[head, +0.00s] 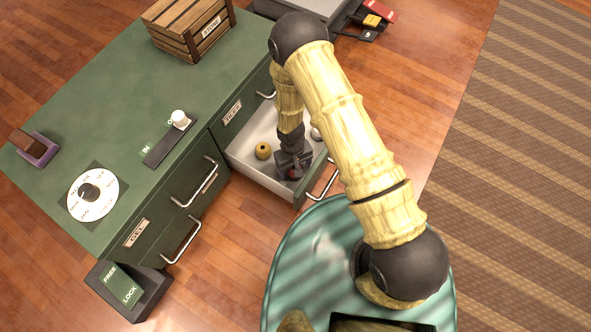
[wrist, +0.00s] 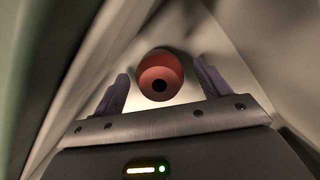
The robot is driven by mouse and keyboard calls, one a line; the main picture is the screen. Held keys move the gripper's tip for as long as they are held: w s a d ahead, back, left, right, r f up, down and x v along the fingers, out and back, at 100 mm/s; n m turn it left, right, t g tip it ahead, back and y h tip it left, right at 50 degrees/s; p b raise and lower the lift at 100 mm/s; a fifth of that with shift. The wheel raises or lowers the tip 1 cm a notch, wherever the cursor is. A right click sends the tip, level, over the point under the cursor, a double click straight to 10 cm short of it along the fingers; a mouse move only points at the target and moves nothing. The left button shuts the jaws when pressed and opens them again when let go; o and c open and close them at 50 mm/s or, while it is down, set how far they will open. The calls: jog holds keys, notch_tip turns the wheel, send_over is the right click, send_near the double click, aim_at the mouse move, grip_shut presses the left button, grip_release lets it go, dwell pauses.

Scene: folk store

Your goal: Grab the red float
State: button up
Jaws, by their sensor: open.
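The red float (wrist: 161,72) is a round red ball with a dark hole, seen in the wrist view on the pale drawer floor. It lies between and just beyond the two purple fingers of my gripper (wrist: 160,88), which are apart with nothing held. In the head view, my gripper (head: 294,172) is down inside the open drawer (head: 250,176). A small bit of the red float (head: 295,174) shows there, mostly hidden by my gripper.
A yellow float (head: 263,150) lies left of my gripper in the drawer, and a pale round thing (head: 316,134) lies to its right. The drawer walls stand close around my gripper. The green counter (head: 150,90) holds a wooden crate (head: 190,28) and a white dial (head: 93,194).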

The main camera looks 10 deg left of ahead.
jog(key=shift+c, duration=0.3)
jog(key=c, duration=1)
jog(key=shift+r, duration=0.1)
notch_tip(320, 180, up, 10)
jog(key=p, duration=0.6)
